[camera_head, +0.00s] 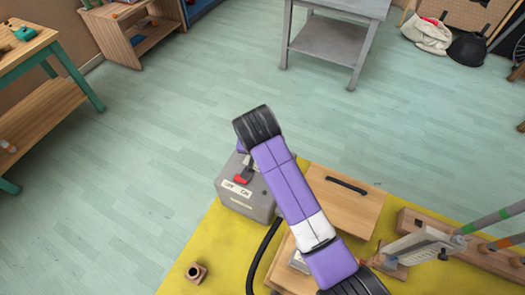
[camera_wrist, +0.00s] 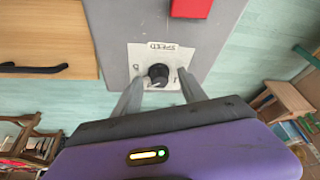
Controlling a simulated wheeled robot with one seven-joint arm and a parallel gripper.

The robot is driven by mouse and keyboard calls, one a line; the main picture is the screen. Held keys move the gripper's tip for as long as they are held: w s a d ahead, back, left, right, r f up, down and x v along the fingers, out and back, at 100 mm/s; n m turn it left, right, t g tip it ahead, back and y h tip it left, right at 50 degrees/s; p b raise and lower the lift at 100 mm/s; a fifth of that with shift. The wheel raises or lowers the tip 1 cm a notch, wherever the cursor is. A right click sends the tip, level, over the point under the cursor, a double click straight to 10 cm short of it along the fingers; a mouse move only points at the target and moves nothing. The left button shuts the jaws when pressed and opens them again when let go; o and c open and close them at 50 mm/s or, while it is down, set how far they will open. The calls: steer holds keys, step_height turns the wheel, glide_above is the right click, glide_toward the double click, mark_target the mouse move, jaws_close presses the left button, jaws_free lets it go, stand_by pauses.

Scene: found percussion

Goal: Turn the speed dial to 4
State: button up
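The speed dial (camera_wrist: 158,73) is a small black round knob on a white plate (camera_wrist: 137,52) marked "SPEED", on the grey box (camera_wrist: 120,20). In the wrist view my gripper (camera_wrist: 161,77) is open, with one finger on each side of the knob and a visible gap to each. I cannot tell how far the fingertips are from the panel. The dial's numbers are too small or covered to read. In the head view the grey box (camera_head: 243,200) stands on a yellow surface; my arm hides the dial and most of the gripper.
A red switch (camera_head: 241,179) with an off/on label is on the box; its red part (camera_wrist: 190,8) shows in the wrist view. A wooden box with a black handle (camera_head: 346,184) stands beside it.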

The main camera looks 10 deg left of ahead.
steer(key=b+v, duration=0.1)
steer(key=v, duration=0.6)
steer(key=shift+r, duration=0.4)
steer(key=shift+s, duration=0.1)
steer(key=w+a+r+n+t+y, duration=0.3)
steer(key=w+a+r+t+y, duration=0.2)
steer(key=r+t, duration=0.1)
steer(key=s+d+f+m+t+h+b, duration=0.15)
steer(key=s+d+t, duration=0.25)
steer(key=s+d, duration=0.75)
steer(key=s+d+f+m+t+b, duration=0.1)
steer(key=s+d+f+t+b, duration=0.15)
steer(key=s+d, duration=0.85)
steer(key=s+d+f+g+h+b, duration=0.1)
steer(key=s+d+f, duration=0.1)
steer(key=s, duration=0.7)
steer(key=s+d+f+g+h+b, duration=0.1)
steer(key=s+d, duration=0.4)
steer(key=s, duration=0.5)
steer(key=shift+d+f+h, duration=0.25)
steer(key=shift+f+h, duration=0.2)
steer(key=shift+h, duration=0.3)
